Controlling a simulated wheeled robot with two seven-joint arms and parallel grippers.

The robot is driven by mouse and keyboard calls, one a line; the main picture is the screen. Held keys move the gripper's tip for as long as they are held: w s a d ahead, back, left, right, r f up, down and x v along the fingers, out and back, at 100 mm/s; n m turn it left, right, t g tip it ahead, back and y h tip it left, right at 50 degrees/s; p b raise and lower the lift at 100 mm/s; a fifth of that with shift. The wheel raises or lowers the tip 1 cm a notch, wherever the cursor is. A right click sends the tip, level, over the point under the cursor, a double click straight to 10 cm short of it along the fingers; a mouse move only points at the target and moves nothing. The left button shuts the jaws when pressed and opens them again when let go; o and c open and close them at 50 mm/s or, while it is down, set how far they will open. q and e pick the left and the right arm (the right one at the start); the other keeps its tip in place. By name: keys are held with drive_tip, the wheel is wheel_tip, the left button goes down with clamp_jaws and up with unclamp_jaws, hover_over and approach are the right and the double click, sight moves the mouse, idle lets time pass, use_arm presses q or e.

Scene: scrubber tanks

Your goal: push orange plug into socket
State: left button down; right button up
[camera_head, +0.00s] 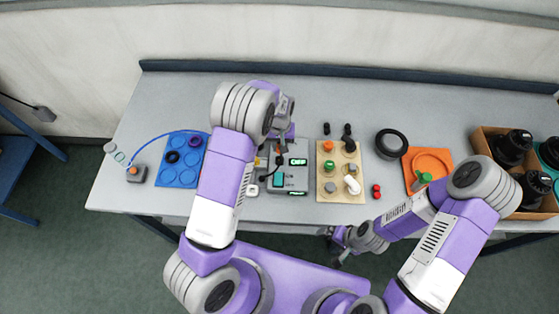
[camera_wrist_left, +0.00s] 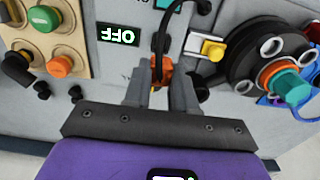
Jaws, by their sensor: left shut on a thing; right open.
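The orange plug (camera_wrist_left: 162,71) sits between the fingers of my left gripper (camera_wrist_left: 160,90) in the left wrist view. A black cable (camera_wrist_left: 162,40) runs from the plug over the grey control panel (camera_wrist_left: 115,68). My left gripper is shut on the plug, close to the panel. In the head view my left gripper (camera_head: 281,143) is over the back of the grey panel (camera_head: 270,184), and my arm covers part of it. I cannot make out the socket or how deep the plug sits. My right gripper (camera_head: 342,245) is open and empty, in front of the table's near edge.
A beige board (camera_head: 324,193) with coloured knobs stands right of the panel. A blue tray (camera_head: 166,176) lies to the left. The panel displays read OFF.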

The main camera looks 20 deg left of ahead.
idle(0.4)
use_arm(q)
drive_tip(key=shift+f+b, duration=1.85)
drive_tip(key=shift+f, duration=0.4)
drive_tip(key=shift+f, duration=0.1)
drive_tip(key=shift+f+b, duration=0.95)
drive_tip(key=shift+c, duration=1.8)
unclamp_jaws()
drive_tip(key=shift+r, duration=0.1)
wheel_tip(320, 180, up, 9)
drive_tip(key=p, duration=0.6)
drive_tip(key=shift+f, duration=0.25)
